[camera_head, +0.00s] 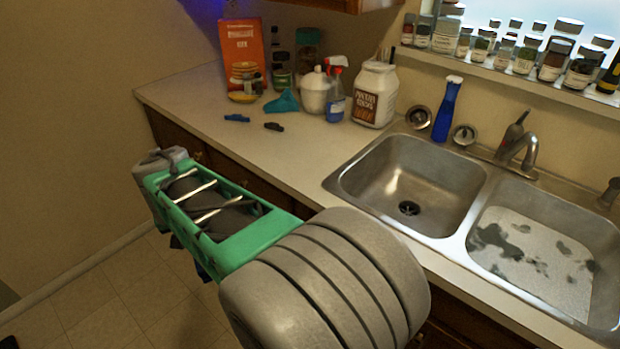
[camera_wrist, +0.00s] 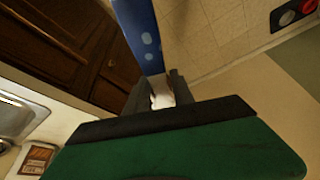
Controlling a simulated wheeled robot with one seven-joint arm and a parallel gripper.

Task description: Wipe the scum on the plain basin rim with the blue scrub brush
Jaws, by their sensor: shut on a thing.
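My gripper (camera_wrist: 158,92) shows in the wrist view, its dark fingers shut around the pale end of a blue piece with light spots, which looks like the blue scrub brush (camera_wrist: 143,36). The brush extends beyond the fingers to the top of that view; its bristles are not clearly seen. In the head view my green and grey arm hides most of the gripper, which is out in front of the counter. The plain basin (camera_head: 375,180) is the left steel one, with a bare bottom and a drain. I cannot make out scum on its rim.
The right basin (camera_head: 472,240) holds a pale, dark-patched mat. A faucet (camera_head: 521,146) and blue bottle (camera_head: 447,108) stand behind. A white jar (camera_head: 374,95), a spray bottle (camera_head: 336,95) and an orange box (camera_head: 243,52) crowd the back counter. The front-left counter (camera_head: 285,160) is clear.

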